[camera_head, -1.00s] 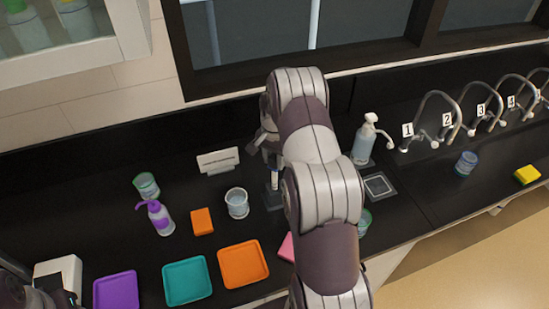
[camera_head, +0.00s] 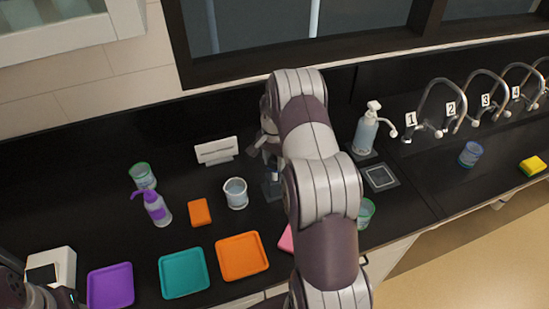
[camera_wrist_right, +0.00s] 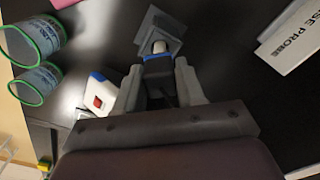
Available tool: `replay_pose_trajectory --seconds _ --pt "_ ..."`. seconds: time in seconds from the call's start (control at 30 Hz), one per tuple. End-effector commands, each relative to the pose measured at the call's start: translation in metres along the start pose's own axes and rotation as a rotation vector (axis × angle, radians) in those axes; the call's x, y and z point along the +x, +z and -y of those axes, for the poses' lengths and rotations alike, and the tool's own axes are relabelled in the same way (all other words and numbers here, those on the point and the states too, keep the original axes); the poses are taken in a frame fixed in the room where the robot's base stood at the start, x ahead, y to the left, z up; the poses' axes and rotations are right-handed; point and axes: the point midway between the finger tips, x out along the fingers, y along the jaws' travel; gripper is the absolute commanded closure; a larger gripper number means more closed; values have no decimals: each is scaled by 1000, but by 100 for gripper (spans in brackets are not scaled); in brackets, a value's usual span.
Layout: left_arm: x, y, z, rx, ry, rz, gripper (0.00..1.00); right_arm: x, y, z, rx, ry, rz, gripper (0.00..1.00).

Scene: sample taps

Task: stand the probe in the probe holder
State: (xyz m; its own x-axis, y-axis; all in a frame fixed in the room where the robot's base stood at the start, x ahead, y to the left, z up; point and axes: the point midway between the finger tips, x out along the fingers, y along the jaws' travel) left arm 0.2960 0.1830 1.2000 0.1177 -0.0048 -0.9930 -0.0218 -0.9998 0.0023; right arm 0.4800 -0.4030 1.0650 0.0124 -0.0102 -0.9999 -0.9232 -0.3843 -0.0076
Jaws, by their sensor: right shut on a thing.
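My right gripper (camera_wrist_right: 160,82) is shut on the probe, a slim piece with a white end and a blue band (camera_wrist_right: 158,57) in the right wrist view. In the head view the probe (camera_head: 274,173) shows small and upright beside my right arm, under the right gripper (camera_head: 264,148). The probe holder (camera_head: 271,191) is a dark block on the counter directly below. In the wrist view the grey holder (camera_wrist_right: 163,24) lies at the probe's far end. I cannot tell whether the probe is inside or just above it. Part of my left arm shows at bottom left; its fingers are not visible.
A white sign (camera_head: 217,150) stands behind the holder. A clear beaker (camera_head: 236,193), an orange sponge (camera_head: 200,212) and a purple-topped bottle (camera_head: 156,208) are to the left. Coloured trays (camera_head: 242,256) line the front. A soap dispenser (camera_head: 366,132) stands right.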

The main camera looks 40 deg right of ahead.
Motion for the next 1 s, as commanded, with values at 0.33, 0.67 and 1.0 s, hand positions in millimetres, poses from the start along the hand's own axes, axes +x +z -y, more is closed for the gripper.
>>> replay_pose_trajectory --seconds 0.33,0.67,1.0 --pt "3 0 0 0 0 0 57 4 0 0 0 0 0 88" --pt "3 0 0 0 0 0 57 5 0 0 0 0 0 32" --pt "3 0 0 0 0 0 57 5 0 0 0 0 0 0"
